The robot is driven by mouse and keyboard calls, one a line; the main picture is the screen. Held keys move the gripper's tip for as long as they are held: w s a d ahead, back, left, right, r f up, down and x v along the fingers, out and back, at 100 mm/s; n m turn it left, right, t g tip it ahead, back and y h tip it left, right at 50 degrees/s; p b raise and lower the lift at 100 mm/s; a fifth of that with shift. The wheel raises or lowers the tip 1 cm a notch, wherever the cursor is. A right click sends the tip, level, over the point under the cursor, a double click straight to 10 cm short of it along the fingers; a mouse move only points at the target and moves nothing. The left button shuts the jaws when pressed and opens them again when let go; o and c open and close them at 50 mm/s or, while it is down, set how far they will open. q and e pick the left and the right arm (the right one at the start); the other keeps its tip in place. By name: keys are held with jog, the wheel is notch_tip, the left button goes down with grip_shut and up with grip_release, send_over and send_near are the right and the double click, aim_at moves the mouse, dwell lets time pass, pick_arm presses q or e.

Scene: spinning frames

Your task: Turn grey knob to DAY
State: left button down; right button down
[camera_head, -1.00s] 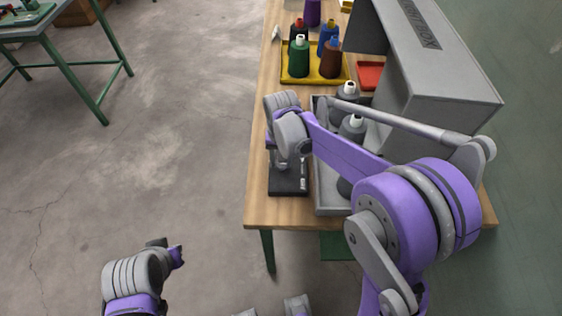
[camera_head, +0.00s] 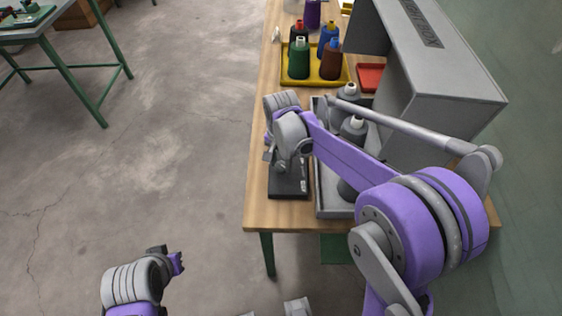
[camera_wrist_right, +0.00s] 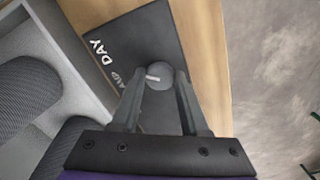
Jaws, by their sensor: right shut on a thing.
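The grey knob (camera_wrist_right: 160,76) sits on a dark panel (camera_wrist_right: 150,35) in the right wrist view. A short white mark on the knob points left in that view. The white word DAY (camera_wrist_right: 98,50) is on the panel up and left of the knob; a second label (camera_wrist_right: 125,80) is partly hidden by a finger. My right gripper (camera_wrist_right: 161,80) is shut on the knob, a finger on each side. In the head view it hides the knob, and the panel's near end (camera_head: 289,188) shows below it. My left gripper (camera_head: 176,263) hangs over the floor, its jaws unclear.
The panel lies on a wooden table (camera_head: 257,205). A grey tray (camera_head: 333,212) with dark thread cones stands beside it. A yellow tray (camera_head: 345,80) of coloured cones is farther back. A grey housing (camera_head: 440,85) stands at the right. Open floor lies left of the table.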

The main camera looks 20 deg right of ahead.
aim_at(281, 166)
jog(key=shift+c, duration=2.1)
grip_release()
pick_arm(q)
jog(key=shift+w+r+p, duration=0.1)
jog(key=shift+r+p, duration=0.2)
jog(key=shift+r, duration=0.1)
pick_arm(e)
notch_tip(281, 166, up, 11)
jog(key=shift+f, duration=0.1)
